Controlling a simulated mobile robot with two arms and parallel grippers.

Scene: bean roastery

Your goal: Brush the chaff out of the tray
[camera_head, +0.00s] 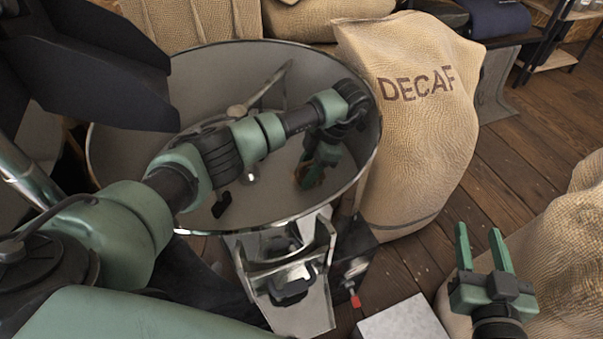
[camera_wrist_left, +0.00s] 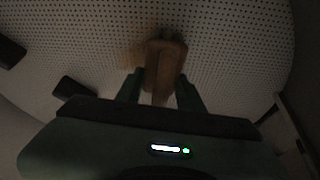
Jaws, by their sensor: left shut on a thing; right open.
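The tray (camera_head: 275,205) is a wide round metal pan with a tall rim; its perforated floor (camera_wrist_left: 235,50) fills the left wrist view. My left gripper (camera_head: 318,163) reaches down inside it, near the right wall. In the left wrist view it is shut on a brown wooden-looking brush (camera_wrist_left: 166,60), between both fingers. A faint brownish patch, perhaps chaff (camera_wrist_left: 135,48), lies on the floor beside the brush. My left arm hides part of the tray. My right gripper (camera_head: 480,232) is open and empty, outside the tray at lower right.
A metal stirring arm (camera_head: 265,90) stands inside the tray. A metal chute (camera_head: 300,300) hangs at the tray's front, with a red-tipped lever (camera_head: 355,298) beside it. A full DECAF sack (camera_head: 415,140) stands close on the right. Wooden floor (camera_head: 515,165) is open beyond it.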

